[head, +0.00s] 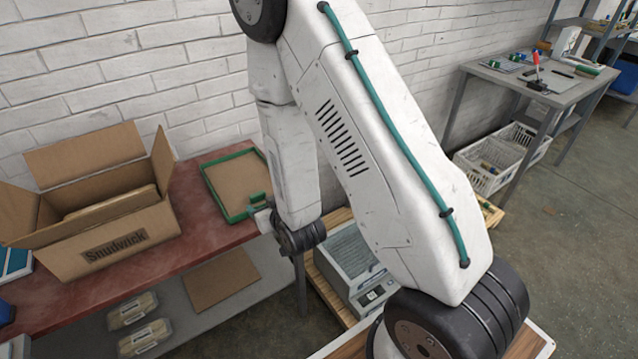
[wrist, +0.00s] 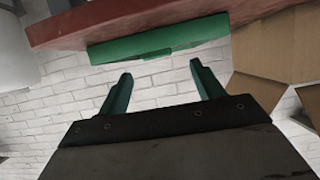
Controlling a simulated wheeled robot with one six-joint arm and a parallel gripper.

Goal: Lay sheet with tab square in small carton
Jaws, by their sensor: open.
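An open brown carton (head: 110,238) marked "Snudwick" stands on the red table with its flaps up. Something tan (head: 108,204) lies inside it; its details are hard to make out. A flat brown sheet (head: 238,180) lies in a green-rimmed tray (head: 212,194) at the table's right end; I cannot make out a tab on it. My gripper (wrist: 161,69) is open and empty, its green fingers apart. In the wrist view the green tray edge (wrist: 160,43) is just beyond the fingertips. In the head view my gripper is at the tray's near right corner, partly hidden by my arm.
The red table (head: 190,240) has bare room between carton and tray. A shelf below holds a brown panel (head: 222,279) and clear packs (head: 132,310). A grey machine (head: 352,262) stands right of the table. White crates (head: 490,165) sit under a far bench (head: 540,85).

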